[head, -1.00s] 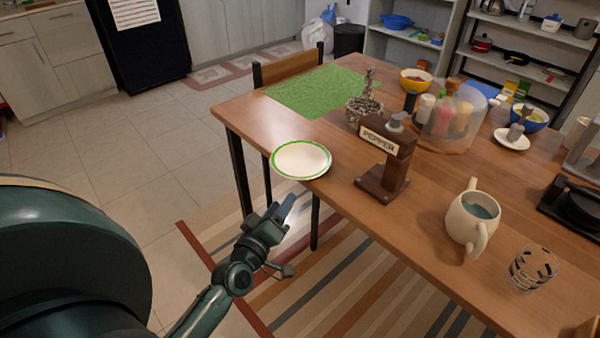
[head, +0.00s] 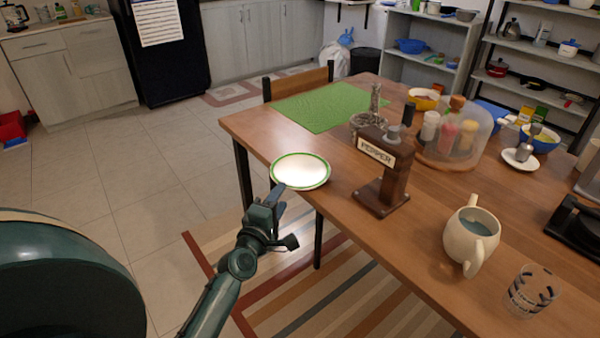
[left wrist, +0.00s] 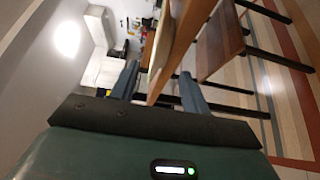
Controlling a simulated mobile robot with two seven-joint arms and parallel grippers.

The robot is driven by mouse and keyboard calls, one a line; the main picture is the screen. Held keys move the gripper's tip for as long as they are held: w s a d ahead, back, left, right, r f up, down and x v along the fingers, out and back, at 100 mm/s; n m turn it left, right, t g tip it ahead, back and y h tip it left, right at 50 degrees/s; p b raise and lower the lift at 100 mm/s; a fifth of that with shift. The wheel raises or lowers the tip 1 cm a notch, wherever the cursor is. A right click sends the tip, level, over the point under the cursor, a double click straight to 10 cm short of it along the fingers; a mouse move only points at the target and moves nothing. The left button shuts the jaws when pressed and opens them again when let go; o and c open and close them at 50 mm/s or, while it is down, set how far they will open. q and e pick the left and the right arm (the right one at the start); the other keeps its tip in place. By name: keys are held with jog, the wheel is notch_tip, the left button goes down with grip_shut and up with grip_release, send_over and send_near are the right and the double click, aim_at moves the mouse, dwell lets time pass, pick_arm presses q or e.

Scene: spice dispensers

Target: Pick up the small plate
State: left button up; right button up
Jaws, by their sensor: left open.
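The small plate (head: 300,171), white with a green rim, lies flat at the near left edge of the wooden table, its rim at or slightly past the edge. My left gripper (head: 272,198) is just off that edge, below and left of the plate in the head view, with its fingers pointing up toward it. The gripper is open. In the left wrist view its two fingers (left wrist: 160,86) stand apart, with the table's edge running between and beyond them. I cannot clearly make out the plate there. No contact with the plate is visible. My right gripper is not in view.
A pepper dispenser (head: 385,172) stands right of the plate. A green mat (head: 325,107) lies behind it. A cream mug (head: 471,238) and a glass (head: 531,289) stand along the near edge. A spice carousel (head: 455,135) is farther back. A table leg (head: 318,240) stands below the gripper.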

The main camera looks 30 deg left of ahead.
aim_at(300, 173)
pick_arm(q)
jog(key=w, duration=0.1)
jog(key=w+a, duration=0.1)
jog(key=w, duration=0.3)
jog(key=shift+w+a+f+b, duration=0.1)
jog(key=shift+w+a+b, duration=0.1)
jog(key=shift+a+b, duration=0.2)
grip_shut()
